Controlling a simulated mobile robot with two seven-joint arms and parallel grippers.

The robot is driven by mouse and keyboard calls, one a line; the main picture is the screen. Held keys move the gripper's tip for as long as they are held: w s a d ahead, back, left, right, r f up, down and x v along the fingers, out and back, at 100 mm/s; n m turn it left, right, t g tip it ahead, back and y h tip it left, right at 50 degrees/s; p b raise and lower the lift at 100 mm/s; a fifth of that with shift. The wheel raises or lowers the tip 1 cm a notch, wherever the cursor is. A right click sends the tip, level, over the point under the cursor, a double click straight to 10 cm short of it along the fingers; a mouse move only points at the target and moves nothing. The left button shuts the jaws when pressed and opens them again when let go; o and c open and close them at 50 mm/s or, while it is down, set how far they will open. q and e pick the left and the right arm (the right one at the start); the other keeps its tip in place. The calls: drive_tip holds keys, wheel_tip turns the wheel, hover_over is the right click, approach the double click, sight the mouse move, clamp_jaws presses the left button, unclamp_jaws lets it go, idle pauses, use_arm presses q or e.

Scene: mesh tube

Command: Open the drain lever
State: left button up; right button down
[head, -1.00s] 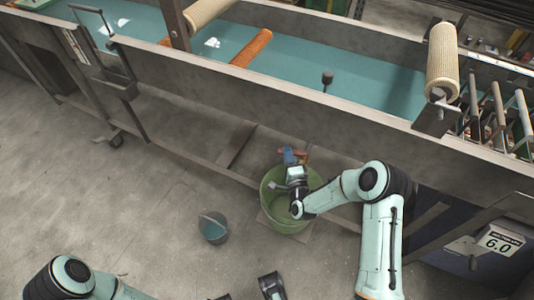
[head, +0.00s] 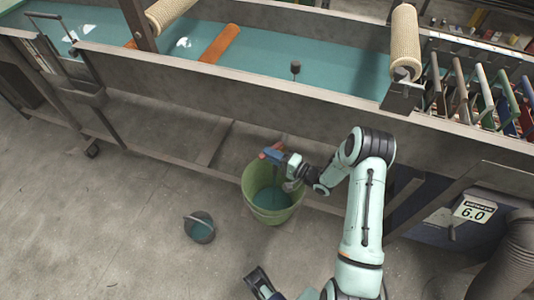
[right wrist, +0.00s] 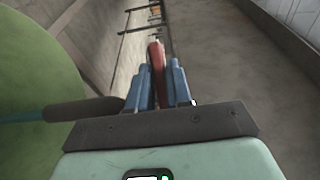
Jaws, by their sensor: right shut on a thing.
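The drain lever has a red handle (head: 265,153) low under the long trough, above a green bucket (head: 251,186). My right gripper (head: 275,156) is shut on this handle with its blue fingers. In the right wrist view the red handle (right wrist: 157,68) stands between the two blue fingers (right wrist: 157,85). A dark pipe (right wrist: 85,110) lies left of them, with a teal streak at its end towards the bucket. Teal liquid shows inside the bucket in the head view. A dark finger of my left gripper (head: 260,281) shows at the bottom; its opening is unclear.
The trough (head: 300,72) holds teal liquid and has a long metal front wall. A lower rail (head: 170,156) runs below the trough. The floor at left is clear.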

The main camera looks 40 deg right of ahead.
drive_tip(key=shift+s+d, duration=0.1)
idle(0.5)
drive_tip(key=c, duration=1.1)
unclamp_jaws()
use_arm(q)
drive_tip(key=shift+s+d+r+g+p, duration=0.2)
drive_tip(key=shift+s+r+p, duration=0.15)
drive_tip(key=shift+s+r, duration=0.15)
drive_tip(key=shift+s+d+r+g+p, duration=0.2)
drive_tip(key=shift+s+r+p, duration=0.15)
drive_tip(key=shift+s, duration=0.15)
use_arm(e)
drive_tip(key=shift+v, duration=6.7)
drive_tip(key=shift+d, duration=0.15)
